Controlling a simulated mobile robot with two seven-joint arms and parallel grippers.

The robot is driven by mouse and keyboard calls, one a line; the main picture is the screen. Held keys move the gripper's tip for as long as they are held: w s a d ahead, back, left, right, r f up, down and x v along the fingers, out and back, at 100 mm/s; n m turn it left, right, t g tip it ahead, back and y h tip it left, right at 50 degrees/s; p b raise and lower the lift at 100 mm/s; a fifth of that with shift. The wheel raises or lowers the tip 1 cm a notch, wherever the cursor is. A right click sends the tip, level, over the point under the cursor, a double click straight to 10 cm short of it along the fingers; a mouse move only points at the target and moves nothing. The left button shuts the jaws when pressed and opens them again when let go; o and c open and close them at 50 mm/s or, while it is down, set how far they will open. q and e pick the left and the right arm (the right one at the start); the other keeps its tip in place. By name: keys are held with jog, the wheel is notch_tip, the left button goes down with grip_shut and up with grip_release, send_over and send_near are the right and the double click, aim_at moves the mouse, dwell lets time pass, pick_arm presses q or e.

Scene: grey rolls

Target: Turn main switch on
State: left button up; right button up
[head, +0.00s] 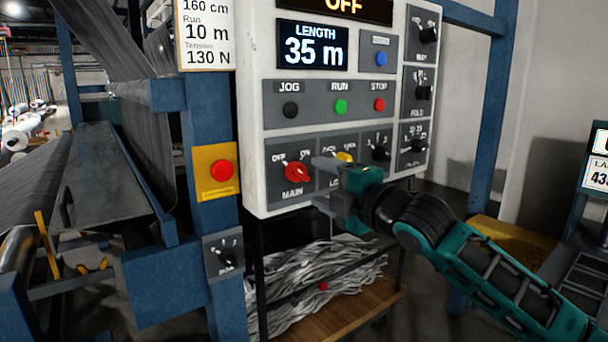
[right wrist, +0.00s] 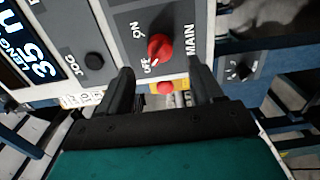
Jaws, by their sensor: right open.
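The main switch (head: 296,173) is a red rotary knob above the word MAIN at the lower left of the white control panel (head: 256,197). Its pointer is on the OFF side, with ON marked to its right. My right gripper (head: 321,184) is open and empty, just right of the knob and a little out from the panel. In the right wrist view, the red knob (right wrist: 159,47) lies ahead of and between the two spread fingers (right wrist: 163,82), apart from both. The display at the top (head: 345,6) reads OFF. My left gripper is not in view.
Black, green and red buttons (head: 340,107) sit above the knob. A yellow knob (head: 344,157), partly behind my gripper, and black knobs (head: 380,153) are to the right. A red button on a yellow plate (head: 221,170) is left, on a blue post. Grey strips lie below.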

aim_at(303, 175)
jog(key=shift+x, duration=3.1)
jog(key=shift+c, duration=0.5)
jog(key=c, duration=1)
jog(key=shift+o, duration=0.2)
